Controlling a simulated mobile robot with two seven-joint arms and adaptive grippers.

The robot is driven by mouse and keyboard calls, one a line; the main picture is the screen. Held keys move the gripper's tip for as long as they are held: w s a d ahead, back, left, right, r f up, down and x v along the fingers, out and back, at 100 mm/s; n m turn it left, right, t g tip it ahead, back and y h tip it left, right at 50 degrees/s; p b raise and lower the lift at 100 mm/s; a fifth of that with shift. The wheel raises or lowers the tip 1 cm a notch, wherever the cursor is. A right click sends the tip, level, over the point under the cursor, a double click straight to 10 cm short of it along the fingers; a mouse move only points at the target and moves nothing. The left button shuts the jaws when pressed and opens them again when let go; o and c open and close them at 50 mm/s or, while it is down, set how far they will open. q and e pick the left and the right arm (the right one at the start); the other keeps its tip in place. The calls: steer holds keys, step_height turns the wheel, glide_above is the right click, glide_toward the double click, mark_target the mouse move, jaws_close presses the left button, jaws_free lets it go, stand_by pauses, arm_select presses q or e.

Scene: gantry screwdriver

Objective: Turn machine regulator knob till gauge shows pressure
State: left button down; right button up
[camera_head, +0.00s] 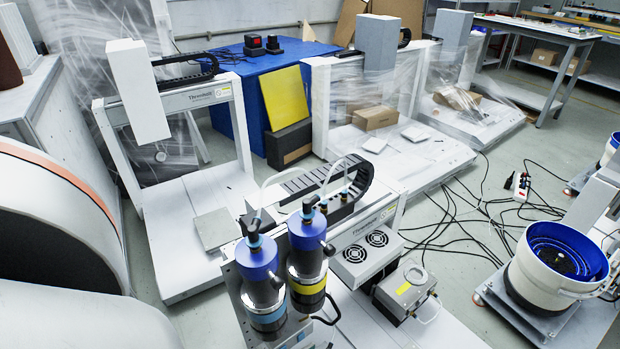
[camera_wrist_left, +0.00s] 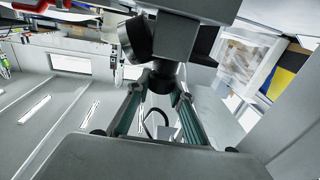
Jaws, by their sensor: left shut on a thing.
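In the left wrist view, the black regulator knob (camera_wrist_left: 164,78) sits under a grey block of the machine. My left gripper (camera_wrist_left: 161,89) reaches up to it and is shut on it, with one dark green finger on each side. A dark round part (camera_wrist_left: 136,40) beside the grey block may be the gauge seen from its side or back; its dial face does not show, so I cannot read a pressure. The head view shows neither gripper, and I cannot pick out the knob or gauge there. My right gripper is in neither view.
Two blue-capped cylinders (camera_head: 307,243) stand on the nearest gantry machine. More gantry machines stand behind, by a blue table (camera_head: 240,85). A blue-lined bowl feeder (camera_head: 556,262) stands at the right. Loose black cables (camera_head: 455,215) lie on the floor.

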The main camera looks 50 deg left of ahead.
arm_select(q)
steer(key=c, duration=1.8)
jaws_free()
steer(key=shift+o, duration=0.2)
steer(key=shift+s, duration=0.1)
steer(key=s, duration=1.2)
steer(key=shift+d, duration=0.25)
steer(key=shift+w, duration=0.1)
